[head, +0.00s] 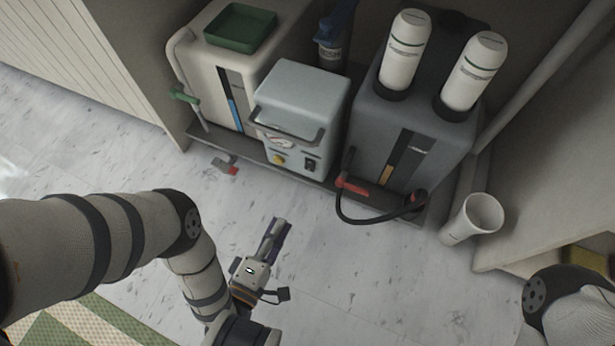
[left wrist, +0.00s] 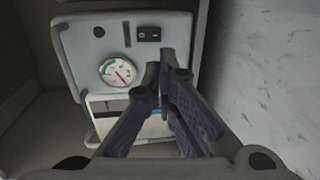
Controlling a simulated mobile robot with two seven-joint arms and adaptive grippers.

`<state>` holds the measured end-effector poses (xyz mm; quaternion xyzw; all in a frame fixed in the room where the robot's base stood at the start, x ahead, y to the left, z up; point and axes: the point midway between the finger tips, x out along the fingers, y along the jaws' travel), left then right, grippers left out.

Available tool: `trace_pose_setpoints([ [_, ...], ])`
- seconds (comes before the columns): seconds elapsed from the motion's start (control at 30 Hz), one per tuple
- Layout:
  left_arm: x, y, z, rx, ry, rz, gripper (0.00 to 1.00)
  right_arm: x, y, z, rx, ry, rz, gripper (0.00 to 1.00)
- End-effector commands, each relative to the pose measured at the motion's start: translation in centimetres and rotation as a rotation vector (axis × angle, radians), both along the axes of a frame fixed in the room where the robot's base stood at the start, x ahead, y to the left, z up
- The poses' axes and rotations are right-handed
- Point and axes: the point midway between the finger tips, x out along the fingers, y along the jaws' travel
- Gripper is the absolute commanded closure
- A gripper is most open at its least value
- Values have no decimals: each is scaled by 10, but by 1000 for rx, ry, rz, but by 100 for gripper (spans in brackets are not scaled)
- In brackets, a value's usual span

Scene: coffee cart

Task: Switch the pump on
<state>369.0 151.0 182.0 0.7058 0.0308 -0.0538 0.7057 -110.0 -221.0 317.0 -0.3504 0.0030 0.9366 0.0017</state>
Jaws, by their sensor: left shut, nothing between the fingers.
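The pump (head: 300,95) is a pale grey box in the middle of the low shelf, with a carry handle, a round gauge and a yellow knob on its front. A black rocker switch (head: 310,163) sits low on its front at the right. In the left wrist view the switch (left wrist: 148,34) shows beyond the fingertips, near the gauge (left wrist: 117,72); I cannot tell which way it is set. My left gripper (head: 279,225) is shut and empty, in front of and below the pump, apart from it. In the left wrist view its fingertips (left wrist: 167,72) cover part of the front. My right gripper is out of view.
A white tank (head: 217,70) with a green tray stands left of the pump. A dark grey unit (head: 408,135) with two white bottles and a red-handled hose stands right. A white cup (head: 474,218) is at the right. The floor before the shelf is mostly clear.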

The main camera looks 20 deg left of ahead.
Motion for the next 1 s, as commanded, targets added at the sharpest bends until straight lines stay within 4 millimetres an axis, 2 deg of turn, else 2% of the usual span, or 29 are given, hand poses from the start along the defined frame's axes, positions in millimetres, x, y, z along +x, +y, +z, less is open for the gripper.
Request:
trace_pose_setpoints([
  [0.17, 1, 0, 1, 1, 1, -1, 100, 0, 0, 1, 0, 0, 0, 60],
  [0.27, 10, 0, -1, 1, 0, -1, 100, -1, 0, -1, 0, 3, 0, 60],
  [0.7, 102, -4, -14, 1, 0, -1, 100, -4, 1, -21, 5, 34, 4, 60],
  [0.83, 123, -4, -16, 1, 2, -1, 100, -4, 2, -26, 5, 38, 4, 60],
  [1.0, 137, -5, -17, 1, 3, -2, 100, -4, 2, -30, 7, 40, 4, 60],
])
